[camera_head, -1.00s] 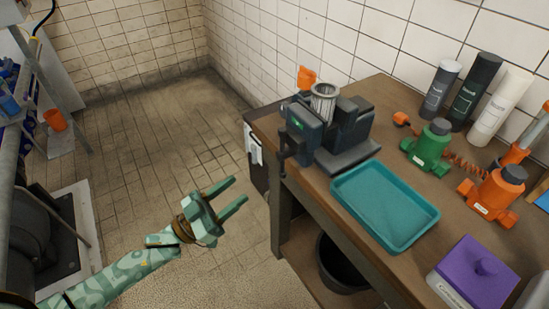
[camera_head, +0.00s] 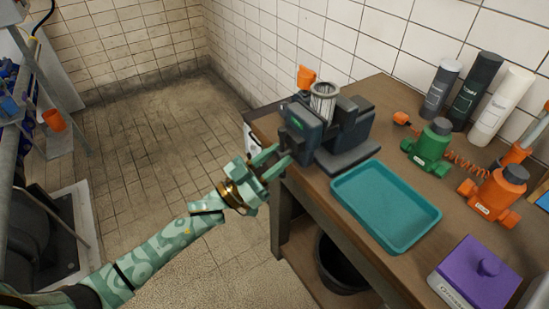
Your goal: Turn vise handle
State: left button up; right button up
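The dark grey-blue vise (camera_head: 345,135) is on the near left end of the brown workbench, with a ribbed metal cylinder (camera_head: 323,101) upright in its jaws. Its dark handle (camera_head: 284,150) is on the vise's left face, partly hidden by my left gripper. My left gripper (camera_head: 284,155), pale green with a gold band, reaches in from the lower left. Its two fingers are apart, with the tips at the handle. I cannot tell whether they touch it. My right gripper is out of view.
A teal tray (camera_head: 342,193) lies right of the vise.

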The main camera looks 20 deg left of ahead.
pick_arm(q)
grip_shut()
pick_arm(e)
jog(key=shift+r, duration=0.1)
pick_arm(q)
jog(key=shift+s+r+n+t+y+p, duration=0.15)
jog(key=shift+n+t+y+p, duration=0.4)
jog(key=shift+n+p, duration=0.65)
jog(key=n+y+p, duration=0.1)
jog(key=n+p, duration=0.1)
jog(key=n, duration=0.1)
jog(key=n+t+y+p, duration=0.1)
jog(key=n+p, duration=0.1)
jog(key=n, duration=0.1)
jog(key=n+y+p, duration=0.2)
jog(key=shift+s+d+r+n+p, duration=0.1)
jog(key=shift+r+n+p, duration=0.2)
jog(key=shift+n+p, duration=0.1)
jog(key=n+y+p, duration=0.1)
jog(key=n+p, duration=0.1)
jog(key=shift+n, duration=0.4)
jog(key=shift+f+n+y, duration=0.1)
jog(key=shift+n+y, duration=0.2)
jog(key=shift+y, duration=0.05)
jog(key=shift+f, duration=0.1)
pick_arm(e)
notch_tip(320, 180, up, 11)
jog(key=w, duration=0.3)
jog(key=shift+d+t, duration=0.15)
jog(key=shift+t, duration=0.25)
